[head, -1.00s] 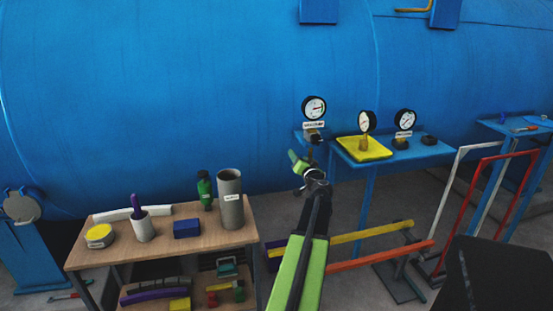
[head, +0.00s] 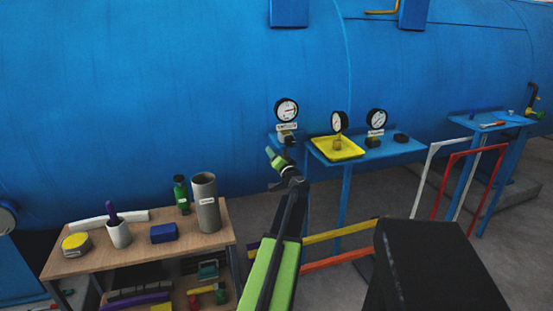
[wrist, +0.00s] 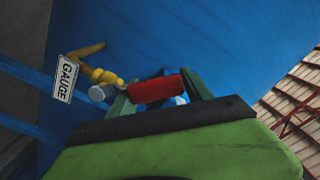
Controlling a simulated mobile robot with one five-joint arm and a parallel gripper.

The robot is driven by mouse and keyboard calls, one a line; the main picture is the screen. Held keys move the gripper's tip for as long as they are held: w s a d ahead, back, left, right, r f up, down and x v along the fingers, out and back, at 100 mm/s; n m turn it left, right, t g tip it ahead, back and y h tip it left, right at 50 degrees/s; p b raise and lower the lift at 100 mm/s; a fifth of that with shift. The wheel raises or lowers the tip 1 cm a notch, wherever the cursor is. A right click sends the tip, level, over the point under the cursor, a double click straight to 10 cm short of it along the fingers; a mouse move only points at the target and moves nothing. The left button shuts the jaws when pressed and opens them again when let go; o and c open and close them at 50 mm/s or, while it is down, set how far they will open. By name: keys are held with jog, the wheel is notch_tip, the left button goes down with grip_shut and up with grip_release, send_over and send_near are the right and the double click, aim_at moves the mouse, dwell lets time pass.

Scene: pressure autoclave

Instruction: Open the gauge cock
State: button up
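The gauge cock shows in the wrist view as a brass body (wrist: 104,76) with a red handle (wrist: 155,88) and a white GAUGE tag (wrist: 65,78) beside it. My gripper (wrist: 160,98) has its two dark green fingers spread apart. The red handle lies across the gap between them; I cannot tell whether either finger touches it. In the head view my gripper (head: 277,164) is just below and left of the white-faced gauge (head: 287,109) and its label (head: 287,127). The cock itself is too small and partly hidden there to make out.
A blue stand (head: 365,152) right of my gripper holds a yellow tray (head: 350,150) and more gauges. A wooden bench (head: 135,250) with a grey cylinder (head: 206,205) stands at lower left. White and red rails (head: 440,185) stand at right. The blue vessel (head: 150,90) fills the back.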

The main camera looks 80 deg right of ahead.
jog(key=shift+o, duration=0.3)
jog(key=shift+r, duration=0.1)
jog(key=v, duration=1.7)
jog(key=shift+f, duration=0.2)
jog(key=shift+c, duration=0.2)
